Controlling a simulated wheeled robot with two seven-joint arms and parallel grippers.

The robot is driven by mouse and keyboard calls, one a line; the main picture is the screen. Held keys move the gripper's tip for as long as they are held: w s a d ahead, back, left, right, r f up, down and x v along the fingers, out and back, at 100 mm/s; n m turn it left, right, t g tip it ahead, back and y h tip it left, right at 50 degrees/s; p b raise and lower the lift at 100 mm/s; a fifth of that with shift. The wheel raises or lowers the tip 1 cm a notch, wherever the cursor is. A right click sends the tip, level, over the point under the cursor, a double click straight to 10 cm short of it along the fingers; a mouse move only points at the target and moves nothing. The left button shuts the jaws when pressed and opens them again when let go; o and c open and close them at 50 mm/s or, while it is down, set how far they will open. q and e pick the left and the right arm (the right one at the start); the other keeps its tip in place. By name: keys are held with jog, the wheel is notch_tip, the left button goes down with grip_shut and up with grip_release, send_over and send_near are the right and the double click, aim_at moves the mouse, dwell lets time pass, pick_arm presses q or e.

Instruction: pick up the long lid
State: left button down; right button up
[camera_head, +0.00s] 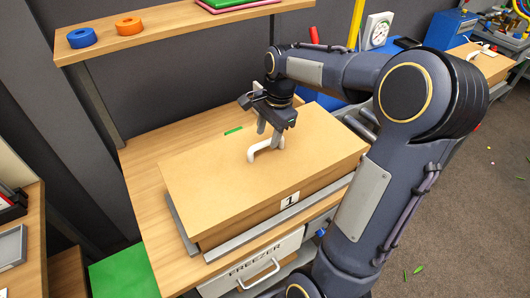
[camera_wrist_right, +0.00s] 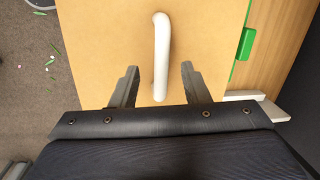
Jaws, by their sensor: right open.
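The long lid (camera_head: 225,179) is a flat tan rectangular panel with a white handle (camera_head: 264,150) standing up from its middle and a label "1" on its front edge. It lies on the freezer box at the table. My right gripper (camera_head: 270,135) is over the lid at the handle. In the right wrist view, the white handle (camera_wrist_right: 161,60) lies between the two open fingers (camera_wrist_right: 158,82), with a gap on each side. The lid's tan top (camera_wrist_right: 100,40) fills most of that view. My left gripper is not in view.
A green piece (camera_head: 233,131) shows at the lid's back edge. A freezer drawer (camera_head: 255,265) is below.

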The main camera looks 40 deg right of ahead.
aim_at(267, 141)
jog(key=f, duration=0.3)
jog(key=shift+w+f+p, duration=0.3)
jog(key=shift+f+p, duration=0.05)
jog(key=shift+f, duration=0.05)
jog(key=shift+w+a+f, duration=0.1)
jog(key=shift+f, duration=0.3)
grip_shut()
